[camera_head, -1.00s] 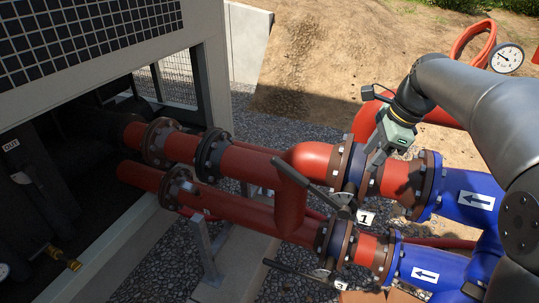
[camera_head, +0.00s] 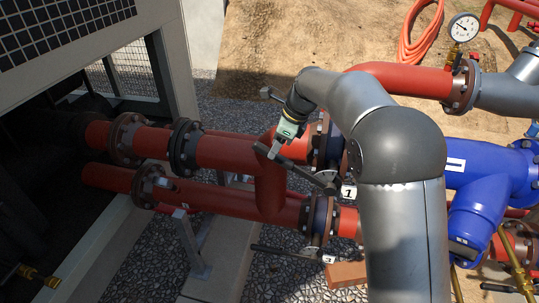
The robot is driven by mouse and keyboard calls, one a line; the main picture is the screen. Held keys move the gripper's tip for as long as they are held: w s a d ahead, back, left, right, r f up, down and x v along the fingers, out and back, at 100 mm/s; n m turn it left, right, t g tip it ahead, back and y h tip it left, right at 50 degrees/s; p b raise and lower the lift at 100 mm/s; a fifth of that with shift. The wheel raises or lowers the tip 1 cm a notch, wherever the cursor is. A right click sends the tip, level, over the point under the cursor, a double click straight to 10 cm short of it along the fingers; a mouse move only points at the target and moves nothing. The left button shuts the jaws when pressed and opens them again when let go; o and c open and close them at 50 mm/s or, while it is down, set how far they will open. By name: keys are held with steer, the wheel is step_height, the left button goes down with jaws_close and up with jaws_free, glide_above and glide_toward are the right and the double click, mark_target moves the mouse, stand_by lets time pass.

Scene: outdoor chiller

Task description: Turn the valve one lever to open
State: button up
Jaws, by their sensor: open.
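The valve one lever (camera_head: 300,170) is a long black handle running from the valve by the white "1" tag (camera_head: 348,192) up and left across the red pipe. It lies slanted to the pipe's line. My gripper (camera_head: 275,151), with its pale green-grey body, points down at the lever's free end. It is open, and its fingers overlap the lever's end in the picture. I cannot tell whether they touch it or sit around it. My arm hides most of the valve one body and the flange to its right.
A second black lever (camera_head: 285,252) lies below, on the lower red pipe (camera_head: 225,202). Blue pipes (camera_head: 485,170) are at the right, with a pressure gauge (camera_head: 463,27) above. The chiller housing (camera_head: 95,50) stands at the left. Gravel (camera_head: 275,275) lies below the pipes.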

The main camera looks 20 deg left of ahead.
steer(key=x, duration=0.5)
steer(key=shift+f, duration=0.1)
jaws_close()
stand_by(1.3)
